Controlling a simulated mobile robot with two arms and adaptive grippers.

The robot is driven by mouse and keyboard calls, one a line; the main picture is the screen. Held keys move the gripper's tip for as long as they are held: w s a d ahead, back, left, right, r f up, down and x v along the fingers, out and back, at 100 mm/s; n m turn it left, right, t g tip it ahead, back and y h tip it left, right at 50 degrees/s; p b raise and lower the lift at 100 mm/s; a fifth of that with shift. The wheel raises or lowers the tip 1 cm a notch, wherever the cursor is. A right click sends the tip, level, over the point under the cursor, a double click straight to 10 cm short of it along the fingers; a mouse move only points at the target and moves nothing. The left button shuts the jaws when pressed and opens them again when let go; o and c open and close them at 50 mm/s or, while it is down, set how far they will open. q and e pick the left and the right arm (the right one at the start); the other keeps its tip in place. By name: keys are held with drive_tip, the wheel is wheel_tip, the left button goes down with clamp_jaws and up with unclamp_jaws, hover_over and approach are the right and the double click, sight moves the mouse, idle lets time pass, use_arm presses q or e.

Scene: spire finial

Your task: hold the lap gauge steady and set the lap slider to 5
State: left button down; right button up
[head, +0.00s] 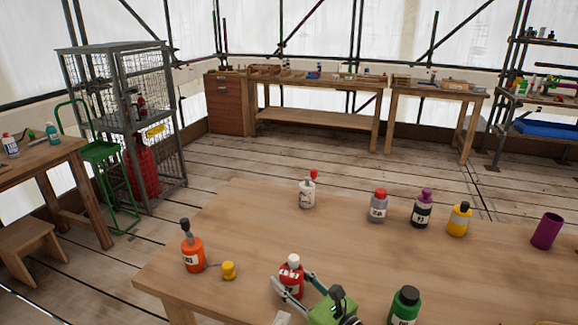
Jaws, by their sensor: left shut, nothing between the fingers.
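My left gripper (318,301) is at the bottom edge of the head view, with a green body and grey finger links. It is shut with nothing in it. Its links overlap a red bottle (291,266) with a white cap in the picture; I cannot tell whether they touch it. A small pale piece (282,318) shows at the bottom edge and is cut off, so I cannot tell what it is. I cannot make out the lap gauge or its slider. My right gripper is not in view.
On the wooden table (250,215) stand an orange bottle (193,254), a small yellow item (229,271), a white bottle (307,195), a grey bottle (377,209), a black bottle (422,212), a yellow bottle (459,221), a purple cup (546,232) and a green bottle (404,307).

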drive_tip(key=o, duration=0.3)
drive_tip(key=shift+d, duration=0.1)
